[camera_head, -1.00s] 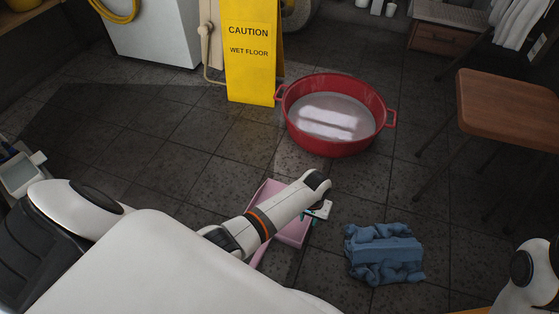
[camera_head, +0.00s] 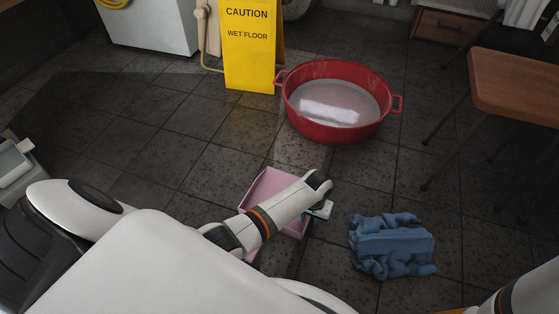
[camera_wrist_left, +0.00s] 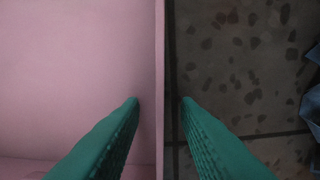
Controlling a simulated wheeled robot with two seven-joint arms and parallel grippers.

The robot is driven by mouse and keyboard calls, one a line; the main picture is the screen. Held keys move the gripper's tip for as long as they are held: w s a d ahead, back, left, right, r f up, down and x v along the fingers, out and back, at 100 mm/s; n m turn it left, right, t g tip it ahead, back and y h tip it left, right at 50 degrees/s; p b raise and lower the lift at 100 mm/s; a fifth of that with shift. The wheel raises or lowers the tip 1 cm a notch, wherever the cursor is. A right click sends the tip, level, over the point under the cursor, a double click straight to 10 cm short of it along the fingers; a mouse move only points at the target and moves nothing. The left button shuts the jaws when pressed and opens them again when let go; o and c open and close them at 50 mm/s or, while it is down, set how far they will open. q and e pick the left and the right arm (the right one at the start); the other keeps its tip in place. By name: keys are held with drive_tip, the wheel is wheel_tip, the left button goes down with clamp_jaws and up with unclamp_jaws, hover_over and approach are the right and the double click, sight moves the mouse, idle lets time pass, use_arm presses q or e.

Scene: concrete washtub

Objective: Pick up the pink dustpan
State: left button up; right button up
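The pink dustpan (camera_head: 264,188) lies on the tiled floor, partly hidden under my left forearm in the head view. My left gripper (camera_head: 318,211) is at the dustpan's right side. In the left wrist view the left gripper (camera_wrist_left: 160,101) is open, with its two green fingers on either side of the dustpan's thin side wall (camera_wrist_left: 159,60). The left finger is over the pink pan and the right finger is over the floor. Neither finger clearly presses on the wall. Of my right arm only a part shows at the lower right; its gripper is out of view.
A crumpled blue cloth (camera_head: 392,246) lies on the floor right of the dustpan. A red tub (camera_head: 338,131) of water stands behind, with a yellow caution sign (camera_head: 247,58) to its left. A brown stool (camera_head: 520,85) is at the right. Floor at the left is open.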

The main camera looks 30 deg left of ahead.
use_arm(q)
drive_tip(key=shift+f, duration=0.1)
drive_tip(key=shift+c, duration=0.6)
clamp_jaws()
